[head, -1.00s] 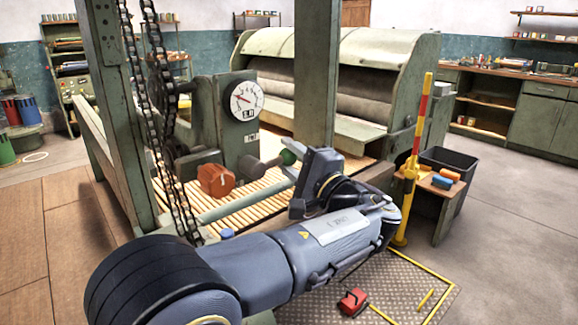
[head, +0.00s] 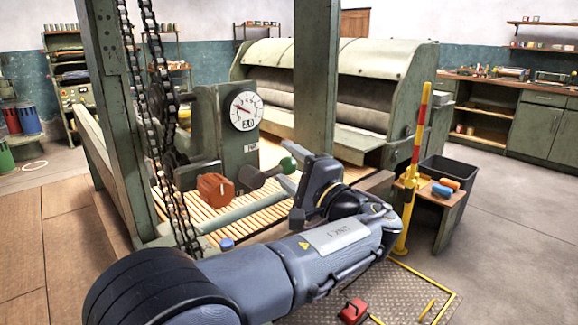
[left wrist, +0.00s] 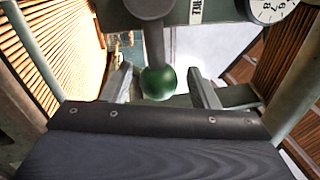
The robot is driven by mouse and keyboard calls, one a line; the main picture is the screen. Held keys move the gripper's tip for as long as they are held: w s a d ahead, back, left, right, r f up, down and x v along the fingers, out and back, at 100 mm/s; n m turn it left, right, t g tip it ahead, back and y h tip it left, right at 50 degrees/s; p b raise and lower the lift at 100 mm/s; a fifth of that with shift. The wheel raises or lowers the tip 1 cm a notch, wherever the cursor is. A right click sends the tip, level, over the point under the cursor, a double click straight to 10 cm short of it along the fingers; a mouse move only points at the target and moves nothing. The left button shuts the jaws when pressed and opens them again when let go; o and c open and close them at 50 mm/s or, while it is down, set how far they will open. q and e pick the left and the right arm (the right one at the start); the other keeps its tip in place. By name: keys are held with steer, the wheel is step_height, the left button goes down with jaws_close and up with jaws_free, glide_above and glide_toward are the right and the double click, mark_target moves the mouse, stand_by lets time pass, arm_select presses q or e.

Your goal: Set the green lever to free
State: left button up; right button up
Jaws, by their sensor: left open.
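The green lever is a dark grey arm with a round green knob (head: 288,163), on the green machine housing beside the white dial. Its arm runs from a dark hub toward the lower left of the knob. My left gripper (head: 293,176) is open close to the knob, just in front of it. In the left wrist view the knob (left wrist: 158,82) shows between the two separated fingers (left wrist: 160,88), with the lever arm rising above it to the round hub. I cannot tell whether a finger touches it. My right gripper is not in view.
An orange-red knob (head: 215,187) and a blue knob (head: 227,243) sit left of my arm. Chains (head: 165,130) hang beside a green post. A yellow-red post (head: 414,165) and a small table (head: 441,205) stand to the right. Open floor lies at the far right.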

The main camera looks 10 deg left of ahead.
arm_select(q)
steer(key=v, duration=0.7)
steer(key=shift+s+d+p, duration=0.25)
steer(key=shift+d+p, duration=0.05)
steer(key=shift+f, duration=0.1)
